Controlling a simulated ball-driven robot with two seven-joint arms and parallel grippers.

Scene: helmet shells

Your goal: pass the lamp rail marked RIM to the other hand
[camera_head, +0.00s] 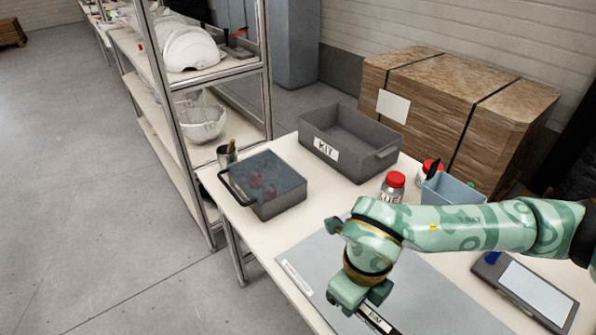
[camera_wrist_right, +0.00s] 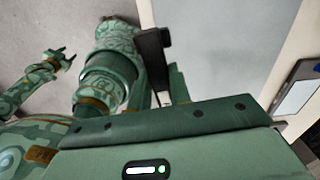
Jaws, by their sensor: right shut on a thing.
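The lamp rail (camera_head: 376,319) is a dark bar with a white label that appears to read RIM. My right gripper (camera_head: 358,298) is shut on it, low over the grey mat (camera_head: 300,258) at the front of the table. The rail's far end runs out of the bottom of the head view. In the right wrist view the dark rail (camera_wrist_right: 153,60) sticks up from between the jaws, partly hidden by the gripper body. My left gripper (camera_wrist_right: 60,56) shows small at the left of that view, its fingers apart and empty, well away from the rail.
On the table stand a grey KIT bin (camera_head: 352,142), a dark case with a handle (camera_head: 268,184), a red-capped jar (camera_head: 393,187) and a blue bin (camera_head: 452,188). A tablet (camera_head: 527,290) lies at right. A shelf (camera_head: 190,75) with helmet shells stands beyond the table's left end.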

